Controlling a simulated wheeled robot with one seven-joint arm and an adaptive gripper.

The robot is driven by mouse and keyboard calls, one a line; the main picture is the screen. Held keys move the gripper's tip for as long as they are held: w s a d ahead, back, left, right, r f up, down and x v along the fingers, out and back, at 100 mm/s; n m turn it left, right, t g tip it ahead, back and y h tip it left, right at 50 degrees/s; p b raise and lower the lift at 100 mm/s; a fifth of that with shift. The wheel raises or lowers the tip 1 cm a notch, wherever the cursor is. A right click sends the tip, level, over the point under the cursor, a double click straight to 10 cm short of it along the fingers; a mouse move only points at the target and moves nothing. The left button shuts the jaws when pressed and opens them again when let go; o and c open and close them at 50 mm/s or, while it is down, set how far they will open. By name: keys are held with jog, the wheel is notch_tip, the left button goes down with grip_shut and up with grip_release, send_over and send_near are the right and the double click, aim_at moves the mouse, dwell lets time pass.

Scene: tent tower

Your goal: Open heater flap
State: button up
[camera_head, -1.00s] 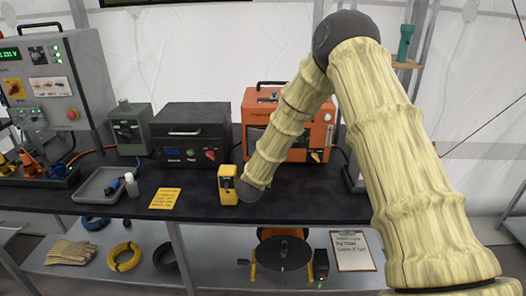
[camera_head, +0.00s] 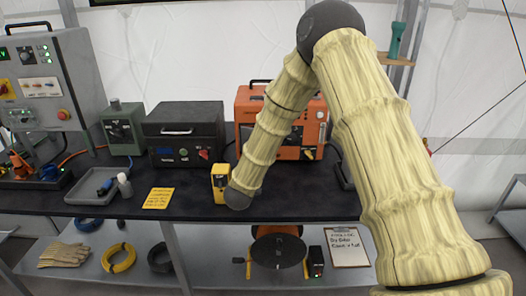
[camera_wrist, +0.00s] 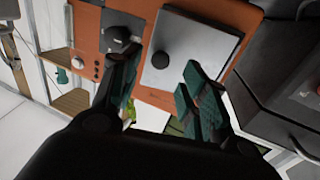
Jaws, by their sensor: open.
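The orange heater box (camera_head: 245,105) stands at the back of the dark table in the head view, its front mostly covered by my arm. In the wrist view its orange front (camera_wrist: 215,18) fills the upper middle, turned on its side. A pale grey square flap (camera_wrist: 190,50) with a round black knob (camera_wrist: 160,60) lies on that front and appears closed. My gripper (camera_wrist: 160,62) is open, its dark green-black fingers on either side of the knob in the picture. Whether they touch anything cannot be told. The head view does not show the gripper, which is hidden behind my arm.
A yellow device (camera_head: 220,182) stands close beside my wrist on the table (camera_head: 290,207). A black case (camera_head: 184,135) and a green box (camera_head: 123,128) stand left of the heater.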

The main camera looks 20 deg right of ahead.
jog(key=v, duration=0.8)
jog(key=shift+w+d, duration=0.1)
jog(key=shift+d, duration=0.05)
jog(key=c, duration=0.5)
jog(key=w+d+m+y, duration=0.1)
jog(key=d, duration=0.1)
jog(key=w+d+r+m+t+y, duration=0.1)
jog(key=w+d+r+m+y, duration=0.1)
jog(key=w+d, duration=0.1)
jog(key=shift+d+b, duration=0.3)
jog(key=shift+b, duration=0.1)
grip_shut()
jog(key=s+d+m+t+y+b, duration=0.1)
jog(key=d+m+y, duration=0.1)
jog(key=d+y, duration=0.3)
jog(key=s+d+m+t+y+b, duration=0.1)
jog(key=s+d+m+t+y, duration=0.1)
jog(key=d+y, duration=0.4)
jog(key=shift+s+f+m+y, duration=0.3)
jog(key=shift+f+m+y, duration=0.1)
jog(key=shift+f+y, duration=0.1)
